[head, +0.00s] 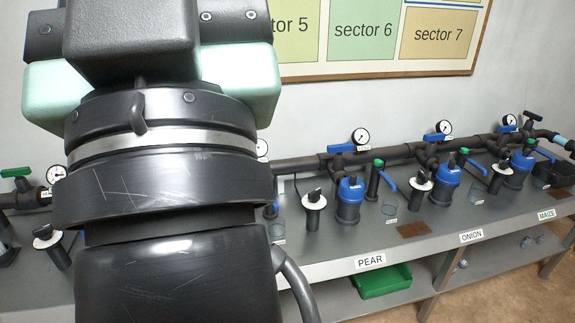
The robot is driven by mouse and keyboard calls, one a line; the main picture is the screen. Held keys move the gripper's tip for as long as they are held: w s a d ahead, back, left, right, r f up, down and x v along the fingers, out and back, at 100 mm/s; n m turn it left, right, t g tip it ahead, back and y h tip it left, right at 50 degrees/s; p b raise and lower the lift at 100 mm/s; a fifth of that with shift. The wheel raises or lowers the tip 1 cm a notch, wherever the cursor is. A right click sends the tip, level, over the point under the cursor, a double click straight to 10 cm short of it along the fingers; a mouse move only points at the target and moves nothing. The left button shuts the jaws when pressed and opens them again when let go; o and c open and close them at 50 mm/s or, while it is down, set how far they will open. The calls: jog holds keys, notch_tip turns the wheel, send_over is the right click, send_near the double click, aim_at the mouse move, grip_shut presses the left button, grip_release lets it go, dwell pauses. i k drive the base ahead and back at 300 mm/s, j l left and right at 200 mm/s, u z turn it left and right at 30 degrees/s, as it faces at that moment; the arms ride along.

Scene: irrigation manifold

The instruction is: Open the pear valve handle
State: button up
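The PEAR label (370,261) is on the front edge of the grey bench, right of my arm. Above it stand a blue-topped filter (349,202), a black knob on a white disc (314,199) and a black upright pipe with a green top (374,180). A blue lever (388,183) slants down to the right beside that pipe. Another blue lever (341,148) lies roughly along the main pipe, left of a gauge. I cannot tell for certain which lever is the pear valve handle. My arm covers the left part of the view; my gripper's fingers do not show.
The ONION label (471,236) and MAIZE label (546,214) mark similar fittings to the right. A gauge (361,136) rises above the main pipe. A green tray (382,281) sits on the lower shelf. A sector board (370,40) hangs behind.

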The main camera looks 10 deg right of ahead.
aim_at(339, 149)
jog(key=i+z, duration=0.75)
jog(key=z, duration=0.25)
jog(key=i+j, duration=0.2)
jog(key=i, duration=0.25)
jog(key=i+j+z, duration=0.1)
jog(key=i+j, duration=0.15)
jog(key=i, duration=0.2)
jog(key=i+j, duration=0.25)
jog(key=i, duration=0.2)
jog(key=i+j+z, duration=0.1)
jog(key=i+j, duration=0.15)
jog(key=i, duration=0.2)
